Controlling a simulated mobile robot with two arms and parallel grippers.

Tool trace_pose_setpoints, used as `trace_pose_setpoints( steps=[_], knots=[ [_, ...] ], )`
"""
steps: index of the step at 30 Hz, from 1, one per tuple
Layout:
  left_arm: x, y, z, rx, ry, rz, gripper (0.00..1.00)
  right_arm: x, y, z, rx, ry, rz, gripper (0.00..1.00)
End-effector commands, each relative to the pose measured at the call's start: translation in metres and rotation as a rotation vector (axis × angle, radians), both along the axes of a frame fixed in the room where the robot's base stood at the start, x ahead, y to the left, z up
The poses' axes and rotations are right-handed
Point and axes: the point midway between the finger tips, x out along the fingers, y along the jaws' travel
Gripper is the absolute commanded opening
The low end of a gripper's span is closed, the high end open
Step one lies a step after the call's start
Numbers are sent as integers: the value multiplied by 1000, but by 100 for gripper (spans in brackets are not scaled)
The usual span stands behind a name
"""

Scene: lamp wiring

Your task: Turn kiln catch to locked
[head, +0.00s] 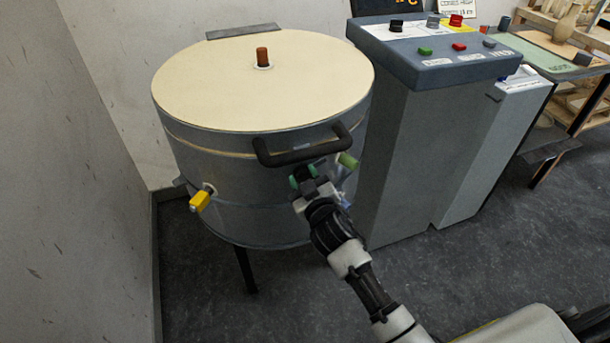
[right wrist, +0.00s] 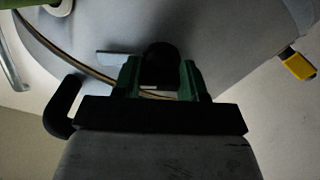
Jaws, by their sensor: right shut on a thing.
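The kiln (head: 250,160) is a grey drum with a cream lid (head: 260,80), which is down. A black bar handle (head: 300,150) crosses its front at the lid's edge; part of a black bar (right wrist: 65,105) shows at left in the right wrist view. My right gripper (head: 303,176) is against the kiln's front just below the handle. Its green fingertips (right wrist: 160,78) are shut on a dark, rounded piece (right wrist: 160,54), which looks like the kiln catch. A grey-blue tab (right wrist: 118,60) shows beside it. The fingers hide part of the catch, and I cannot tell its setting. My left gripper is out of view.
A grey control cabinet (head: 425,130) stands close on the right. A wall (head: 70,180) is at left. The floor in front is open.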

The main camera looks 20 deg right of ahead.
Motion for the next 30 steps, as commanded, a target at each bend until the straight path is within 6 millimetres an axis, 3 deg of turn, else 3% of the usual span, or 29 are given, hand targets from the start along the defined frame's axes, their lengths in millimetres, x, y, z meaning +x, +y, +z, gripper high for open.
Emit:
trace_pose_setpoints(
  steps=[12, 30],
  knots=[
    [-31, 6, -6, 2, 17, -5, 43, 1, 0, 2, -398, -16, -3, 18],
    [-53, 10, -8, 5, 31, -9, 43, 1, 2, 1, -943, -36, -4, 18]
  ],
)
